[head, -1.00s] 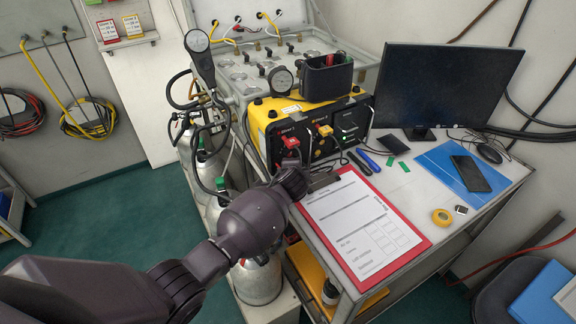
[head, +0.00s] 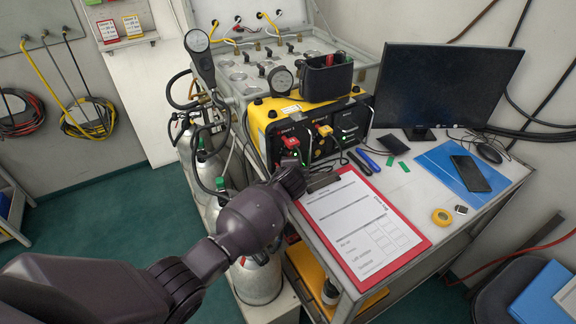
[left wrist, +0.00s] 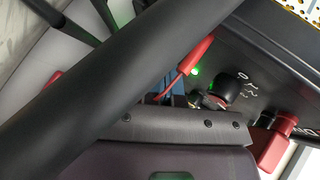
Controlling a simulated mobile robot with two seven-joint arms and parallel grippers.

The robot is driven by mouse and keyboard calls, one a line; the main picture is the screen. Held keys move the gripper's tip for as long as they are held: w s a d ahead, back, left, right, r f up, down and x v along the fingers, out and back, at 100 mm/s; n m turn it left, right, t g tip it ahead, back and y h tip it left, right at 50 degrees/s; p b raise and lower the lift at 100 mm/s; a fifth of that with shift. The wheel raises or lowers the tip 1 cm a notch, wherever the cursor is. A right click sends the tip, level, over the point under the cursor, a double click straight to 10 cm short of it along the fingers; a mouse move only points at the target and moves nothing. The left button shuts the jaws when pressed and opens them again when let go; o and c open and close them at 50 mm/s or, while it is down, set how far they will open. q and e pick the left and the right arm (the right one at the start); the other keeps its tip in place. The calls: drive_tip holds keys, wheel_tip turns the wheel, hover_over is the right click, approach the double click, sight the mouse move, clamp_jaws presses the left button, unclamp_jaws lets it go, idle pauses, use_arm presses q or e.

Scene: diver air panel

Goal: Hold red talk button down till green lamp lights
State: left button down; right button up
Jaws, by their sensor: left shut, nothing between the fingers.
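The yellow and black air panel box (head: 262,112) stands on the cart. A red part (head: 291,142), which looks like the red talk button area, is on the left of its front. A small green light glows beside it; the left wrist view shows this green lamp (left wrist: 194,72) lit. My left gripper (head: 291,168) is shut and empty, close in front of the panel's lower left. Its fingertips are largely hidden, so I cannot tell what they touch. In the left wrist view a red block (left wrist: 275,145) and a black knob (left wrist: 230,87) are near. My right gripper is out of view.
A dark hose (left wrist: 110,90) crosses close to the wrist camera. A red clipboard (head: 420,243) lies right of the gripper. Gas cylinders (head: 258,280) stand left of the cart.

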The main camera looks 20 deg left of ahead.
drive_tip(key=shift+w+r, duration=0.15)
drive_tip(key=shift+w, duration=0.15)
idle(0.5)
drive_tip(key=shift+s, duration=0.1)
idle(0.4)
use_arm(q)
drive_tip(key=shift+s+d+p, duration=0.4)
drive_tip(key=shift+s+d, duration=0.15)
drive_tip(key=shift+d, duration=0.05)
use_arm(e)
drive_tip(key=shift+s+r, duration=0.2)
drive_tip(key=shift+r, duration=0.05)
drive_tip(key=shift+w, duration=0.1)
use_arm(q)
drive_tip(key=shift+s+d, duration=0.35)
drive_tip(key=shift+s, duration=0.05)
drive_tip(key=shift+s+d+p, duration=0.6)
drive_tip(key=shift+s+d, duration=0.8)
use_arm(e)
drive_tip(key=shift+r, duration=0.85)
